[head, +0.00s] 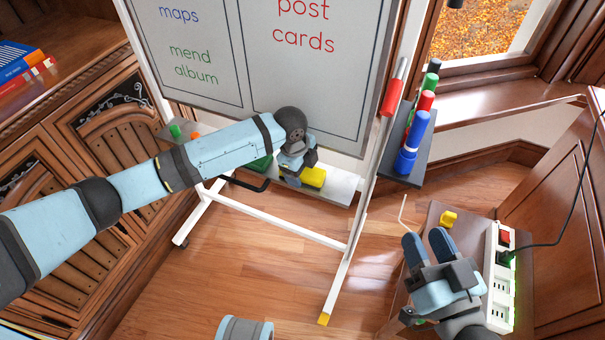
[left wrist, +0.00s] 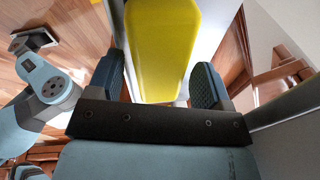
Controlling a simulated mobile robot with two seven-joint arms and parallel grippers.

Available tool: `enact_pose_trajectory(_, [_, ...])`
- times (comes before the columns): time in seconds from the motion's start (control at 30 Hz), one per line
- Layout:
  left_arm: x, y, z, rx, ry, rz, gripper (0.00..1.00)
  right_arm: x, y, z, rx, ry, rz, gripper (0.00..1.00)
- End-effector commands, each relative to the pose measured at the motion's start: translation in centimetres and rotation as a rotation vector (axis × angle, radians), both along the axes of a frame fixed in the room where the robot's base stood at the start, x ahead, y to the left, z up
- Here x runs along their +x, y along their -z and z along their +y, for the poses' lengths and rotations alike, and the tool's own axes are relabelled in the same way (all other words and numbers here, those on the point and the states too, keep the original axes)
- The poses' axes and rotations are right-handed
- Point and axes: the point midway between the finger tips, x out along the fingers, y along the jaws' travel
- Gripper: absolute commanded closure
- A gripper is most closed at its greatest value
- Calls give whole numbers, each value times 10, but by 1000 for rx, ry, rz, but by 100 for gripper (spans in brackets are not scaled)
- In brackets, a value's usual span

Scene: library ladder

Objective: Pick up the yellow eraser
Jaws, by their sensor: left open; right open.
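The yellow eraser (head: 313,177) lies on the white tray (head: 338,187) under the whiteboard in the head view. In the left wrist view the yellow eraser (left wrist: 160,50) fills the upper middle. My left gripper (left wrist: 157,80) is open, with one blue finger on each side of the near part of the eraser. In the head view my left gripper (head: 295,168) is at the tray by the eraser, its fingers partly hidden. I cannot tell whether the fingers touch it. My right gripper (head: 427,243) is open and empty above a small wooden stand at the lower right.
A green object (head: 259,164) lies on the tray left of the eraser, partly behind my left arm. A side holder (head: 400,170) carries several markers. A power strip (head: 501,280) and a small yellow object (head: 448,218) are near my right gripper. The whiteboard (head: 270,70) rises behind the tray.

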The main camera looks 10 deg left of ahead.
Motion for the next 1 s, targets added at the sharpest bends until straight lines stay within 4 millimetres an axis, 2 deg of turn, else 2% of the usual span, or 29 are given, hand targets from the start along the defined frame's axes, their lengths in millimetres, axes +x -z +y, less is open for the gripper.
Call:
enact_pose_trajectory(0.03, [0,0,0,0,0,0,32,0,0,0,0,0,1,57])
enact_pose_trajectory(0.2, [0,0,0,0,0,0,71,0,0,0,-1,0,0,57])
enact_pose_trajectory(0.57, [0,-3,0,0,0,0,71,0,-1,-1,-4,0,2,57])
enact_pose_trajectory(0.67, [0,-10,0,0,0,-1,80,1,-1,-2,-16,3,13,57])
enact_pose_trajectory(0.77, [0,-22,0,-1,1,-2,80,2,2,-4,-40,8,42,57])
enact_pose_trajectory(0.9, [1,-43,0,0,1,-1,80,-3,33,-12,-90,34,157,57])
enact_pose_trajectory(1.0, [-22,-37,5,1,1,3,80,-4,41,-16,-113,40,191,57])
